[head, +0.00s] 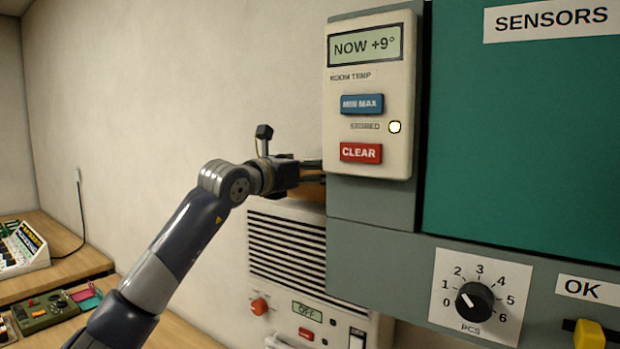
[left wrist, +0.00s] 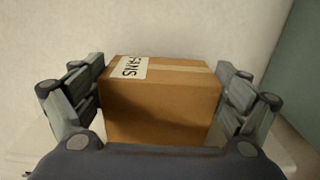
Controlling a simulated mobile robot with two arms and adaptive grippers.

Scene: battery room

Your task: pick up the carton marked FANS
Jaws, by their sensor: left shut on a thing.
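The carton marked FANS (left wrist: 160,105) is a brown cardboard box with a white label and a strip of tape on top. In the left wrist view it sits between the two fingers of my left gripper (left wrist: 162,92), which is shut on it. In the head view my left gripper (head: 312,172) reaches behind the edge of the grey panel, and only a small brown part of the carton (head: 312,190) shows, above the white vented unit. Most of the carton is hidden there. I cannot tell whether it touches the surface below. My right gripper is not in view.
A room temperature panel (head: 370,95) and a teal cabinet marked SENSORS (head: 520,130) stand close on the right. The white vented unit (head: 287,245) is below the gripper. A wooden bench (head: 65,258) with devices lies at the left. The wall behind is bare.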

